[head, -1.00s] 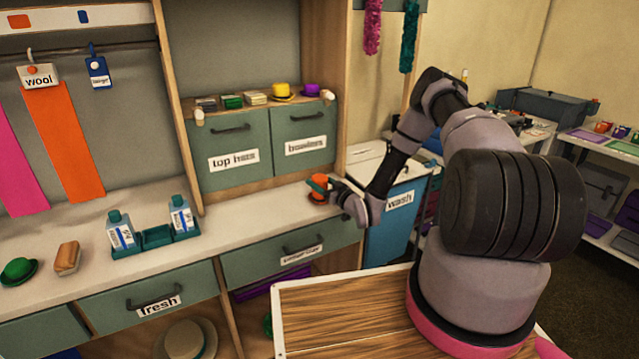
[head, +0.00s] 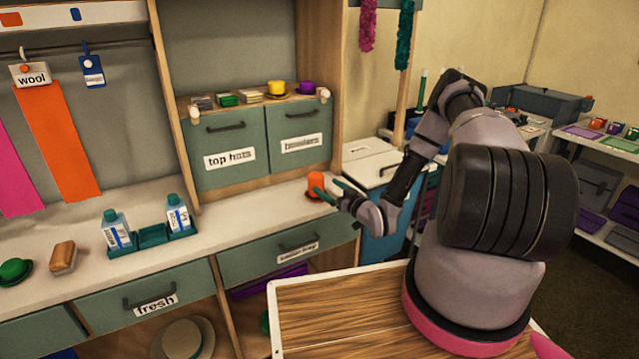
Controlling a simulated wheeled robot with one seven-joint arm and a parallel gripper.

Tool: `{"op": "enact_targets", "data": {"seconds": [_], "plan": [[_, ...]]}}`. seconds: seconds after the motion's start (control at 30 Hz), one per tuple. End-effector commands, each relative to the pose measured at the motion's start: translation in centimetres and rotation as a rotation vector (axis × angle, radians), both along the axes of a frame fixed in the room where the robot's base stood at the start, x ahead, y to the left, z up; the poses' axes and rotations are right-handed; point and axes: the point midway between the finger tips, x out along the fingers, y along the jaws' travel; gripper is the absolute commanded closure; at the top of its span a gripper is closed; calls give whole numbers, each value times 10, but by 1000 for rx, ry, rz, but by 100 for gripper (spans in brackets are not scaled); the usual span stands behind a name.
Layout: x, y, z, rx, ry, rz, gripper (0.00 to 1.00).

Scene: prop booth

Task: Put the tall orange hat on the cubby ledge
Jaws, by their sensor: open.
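The tall orange hat (head: 315,184) stands upright with its brim on the pale counter, below the drawer marked "bowlers". My gripper (head: 329,189) is open just to the right of the hat, its green fingertips pointing at it. One fingertip overlaps the hat's lower right side in the picture; I cannot tell whether it touches. A wooden ledge (head: 240,108) runs above the "top hats" and "bowlers" drawers. It holds a yellow hat (head: 277,89), a purple hat (head: 305,89) and several small stacks at its left.
A teal tray (head: 153,236) with two bottles stands on the counter left of the hat. A brown brush (head: 63,254) and a green hat (head: 15,270) lie farther left. A blue "wash" bin (head: 385,225) is behind my arm. Counter between tray and hat is clear.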

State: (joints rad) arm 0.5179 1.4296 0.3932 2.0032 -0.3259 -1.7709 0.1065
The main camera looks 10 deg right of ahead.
Motion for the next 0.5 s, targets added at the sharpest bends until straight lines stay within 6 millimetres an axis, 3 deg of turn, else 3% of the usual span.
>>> {"op": "enact_targets", "data": {"seconds": [0.2,0.5], "plan": [[-33,-17,-2,2,3,-1,2],[-43,-23,-1,-4,5,2,2]]}}
